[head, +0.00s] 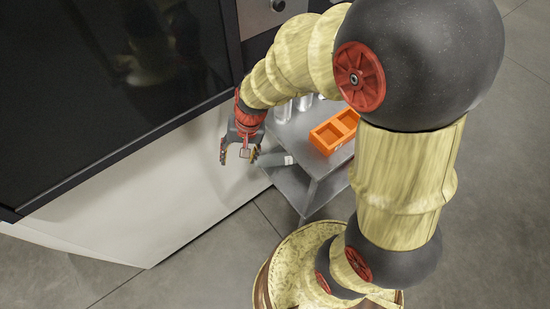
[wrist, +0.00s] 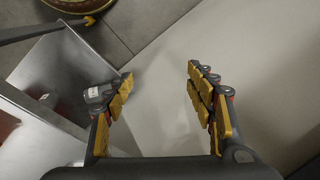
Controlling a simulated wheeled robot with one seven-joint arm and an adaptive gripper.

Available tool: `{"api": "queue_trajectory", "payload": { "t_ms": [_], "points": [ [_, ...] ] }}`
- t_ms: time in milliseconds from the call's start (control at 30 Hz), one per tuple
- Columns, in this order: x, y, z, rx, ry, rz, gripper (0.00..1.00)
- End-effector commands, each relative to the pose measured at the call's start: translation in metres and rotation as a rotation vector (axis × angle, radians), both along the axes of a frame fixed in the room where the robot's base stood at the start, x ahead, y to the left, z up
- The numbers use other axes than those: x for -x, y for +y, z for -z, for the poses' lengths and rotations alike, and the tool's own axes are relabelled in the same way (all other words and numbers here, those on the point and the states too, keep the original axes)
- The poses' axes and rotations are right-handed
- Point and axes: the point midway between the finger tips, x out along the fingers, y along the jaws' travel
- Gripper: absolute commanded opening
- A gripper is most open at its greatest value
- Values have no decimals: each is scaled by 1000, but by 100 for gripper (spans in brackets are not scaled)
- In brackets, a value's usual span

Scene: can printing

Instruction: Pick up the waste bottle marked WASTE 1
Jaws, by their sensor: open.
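The metal cart (head: 291,185) also holds an orange tray with compartments (head: 325,139) and several silvery cans (head: 283,112), partly behind my arm. A large machine with a dark glass front (head: 110,80) and a pale lower panel (head: 150,190) stands close on the left.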

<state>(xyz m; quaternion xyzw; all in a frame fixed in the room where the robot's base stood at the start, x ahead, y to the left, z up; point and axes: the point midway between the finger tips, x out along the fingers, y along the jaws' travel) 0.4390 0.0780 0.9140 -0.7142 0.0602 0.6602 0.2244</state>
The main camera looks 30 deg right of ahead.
Motion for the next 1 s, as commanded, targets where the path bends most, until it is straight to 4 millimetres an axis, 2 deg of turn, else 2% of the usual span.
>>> {"api": "queue_trajectory", "payload": {
  "t_ms": [33, 267, 467, 567, 667, 800, 900, 1000],
  "points": [
    [-7, 3, 16, -9, 19, 40, 55],
    [-44, 7, 90, -30, 54, 292, 55],
    [-70, -8, 163, -4, 53, 571, 55],
    [-79, -24, 201, 29, 35, 738, 55],
    [-86, -49, 239, 80, -4, 929, 55],
    [-88, -98, 280, 175, -110, 1230, 55],
    [-90, -129, 288, 226, -203, 1401, 55],
    [-90, -150, 287, 256, -277, 1513, 55]
  ]
}}
